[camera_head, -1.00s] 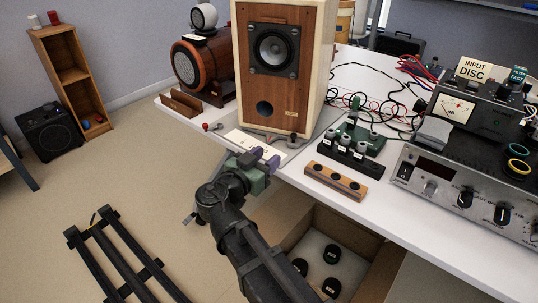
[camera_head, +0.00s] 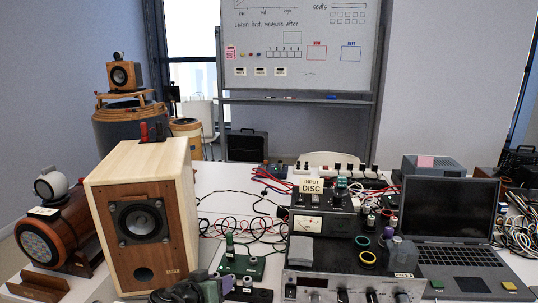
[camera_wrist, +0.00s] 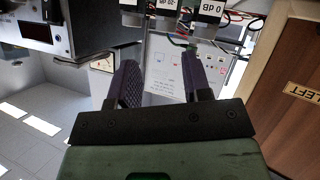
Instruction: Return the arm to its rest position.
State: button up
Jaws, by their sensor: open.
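My gripper (camera_head: 212,287) shows at the bottom edge of the head view, in front of the wooden speaker, with part of my dark arm beside it. The rest of the arm is out of view. In the wrist view my gripper (camera_wrist: 160,80) has its two dark purple fingers apart, with nothing held between them. A light panel with printed text shows beyond the fingers.
The wooden speaker (camera_head: 143,220) stands left of my gripper. A small green board (camera_head: 240,266) lies close on the right. The amplifier (camera_head: 350,289) and laptop (camera_head: 455,225) stand farther right. Cables cross the table behind. A whiteboard (camera_head: 300,45) stands at the back.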

jog(key=s+d+r+g+y+p, duration=0.2)
jog(key=d+r+g+p, duration=0.1)
jog(key=d+r+p, duration=0.5)
jog(key=s+d+r+n+g+y+p, duration=0.1)
jog(key=d+r+g+p, duration=0.3)
jog(key=d+r+p, duration=0.4)
jog(key=s+d+r+g+y+p, duration=0.3)
jog(key=d+r+p, duration=0.5)
jog(key=d+p, duration=0.6)
jog(key=shift+s+r+n+g+p, duration=0.4)
jog(key=shift+s+g+p, duration=0.1)
jog(key=shift+s+g, duration=0.15)
